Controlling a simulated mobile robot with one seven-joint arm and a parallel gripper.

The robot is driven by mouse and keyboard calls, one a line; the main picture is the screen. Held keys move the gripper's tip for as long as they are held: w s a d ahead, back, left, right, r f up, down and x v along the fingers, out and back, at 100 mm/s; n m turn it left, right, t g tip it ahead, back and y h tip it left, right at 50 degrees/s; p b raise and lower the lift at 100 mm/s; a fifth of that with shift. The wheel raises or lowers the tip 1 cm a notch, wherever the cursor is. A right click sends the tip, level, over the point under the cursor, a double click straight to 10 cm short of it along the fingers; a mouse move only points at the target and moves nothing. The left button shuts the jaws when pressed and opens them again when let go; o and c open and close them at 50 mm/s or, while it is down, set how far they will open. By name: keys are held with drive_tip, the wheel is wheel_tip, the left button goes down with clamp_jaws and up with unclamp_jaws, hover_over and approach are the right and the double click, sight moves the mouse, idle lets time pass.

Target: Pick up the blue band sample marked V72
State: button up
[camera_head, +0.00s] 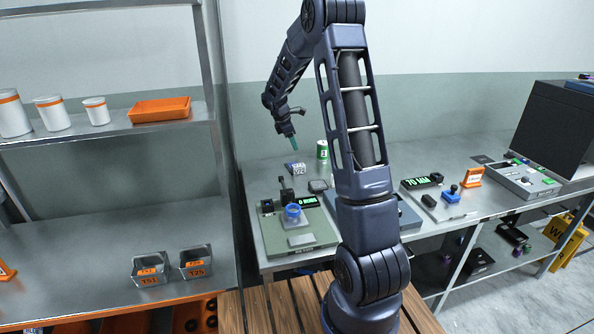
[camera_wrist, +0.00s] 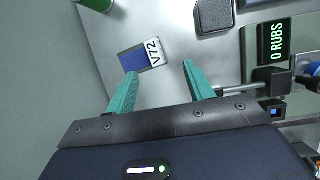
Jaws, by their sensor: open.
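The blue band sample (camera_wrist: 133,59) lies flat on the grey bench in the wrist view, with a white end label (camera_wrist: 153,52) reading V72. In the head view a small sample with a white label (camera_head: 295,169) lies near the back left of the bench. My gripper (camera_wrist: 157,82) has two teal fingers, spread apart and empty. The sample is beyond the fingertips, roughly between their lines. In the head view my gripper (camera_head: 294,144) hangs above the bench, over the sample and apart from it.
A rubbing tester (camera_head: 300,222) with a display reading 0 RUBS stands in front of the sample. A dark grey pad (camera_wrist: 214,15) lies right of the sample. A green and white can (camera_head: 322,150) stands close by. Metal bins (camera_head: 148,268) sit on the left shelf.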

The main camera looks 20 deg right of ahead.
drive_tip(key=n, duration=0.2)
approach(298, 165)
drive_tip(key=x, duration=0.5)
drive_tip(key=shift+w+f, duration=0.15)
drive_tip(key=shift+w, duration=0.2)
drive_tip(key=shift+s+x, duration=0.2)
drive_tip(key=shift+x, duration=1.1)
drive_tip(key=shift+s+x, duration=0.2)
drive_tip(key=shift+x, duration=1.15)
drive_tip(key=c, duration=1.1)
drive_tip(key=shift+c, duration=0.2)
